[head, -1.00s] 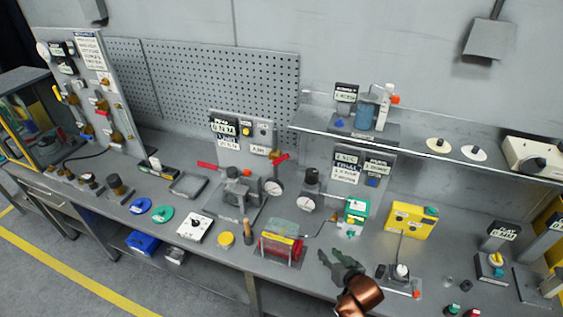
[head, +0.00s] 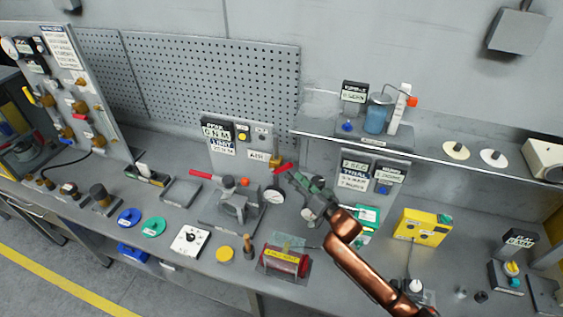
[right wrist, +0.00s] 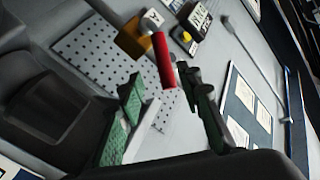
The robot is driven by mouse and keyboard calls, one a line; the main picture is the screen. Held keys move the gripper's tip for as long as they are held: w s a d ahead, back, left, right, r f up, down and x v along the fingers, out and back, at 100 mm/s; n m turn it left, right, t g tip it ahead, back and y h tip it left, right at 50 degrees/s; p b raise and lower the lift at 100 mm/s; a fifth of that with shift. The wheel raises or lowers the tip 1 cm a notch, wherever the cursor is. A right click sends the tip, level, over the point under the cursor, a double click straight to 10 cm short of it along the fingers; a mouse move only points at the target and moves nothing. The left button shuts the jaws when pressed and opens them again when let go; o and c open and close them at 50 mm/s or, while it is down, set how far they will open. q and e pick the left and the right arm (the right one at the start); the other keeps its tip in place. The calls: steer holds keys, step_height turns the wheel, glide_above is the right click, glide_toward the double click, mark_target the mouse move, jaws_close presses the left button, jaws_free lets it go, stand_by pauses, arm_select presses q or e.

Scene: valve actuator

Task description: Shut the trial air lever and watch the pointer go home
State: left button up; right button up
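My right gripper (head: 303,182), with green fingers, is just right of the lever in the head view. In the right wrist view its fingers (right wrist: 161,80) are apart, not clamped on the lever. A round white gauge (head: 274,196) sits below the lever; its pointer is too small to read. My left gripper is not in view.
Another red lever (head: 204,175) lies left of the air valve, above a grey vise-like unit (head: 232,203). A shelf (head: 430,157) with a blue jar (head: 376,116) is to the right. A yellow box (head: 421,227) stands on the bench. My right forearm covers part of the middle bench.

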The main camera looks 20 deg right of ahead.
mark_target(284, 168)
steer(key=x, duration=0.3)
steer(key=p+x, duration=0.1)
steer(key=x, duration=0.1)
steer(key=shift+a+r, duration=0.3)
steer(key=shift+a, duration=0.05)
steer(key=shift+w+a+f, duration=0.1)
steer(key=shift+w+a, duration=0.1)
steer(key=shift+w, duration=0.6)
steer(key=shift+c, duration=0.9)
steer(key=c, duration=0.7)
jaws_close()
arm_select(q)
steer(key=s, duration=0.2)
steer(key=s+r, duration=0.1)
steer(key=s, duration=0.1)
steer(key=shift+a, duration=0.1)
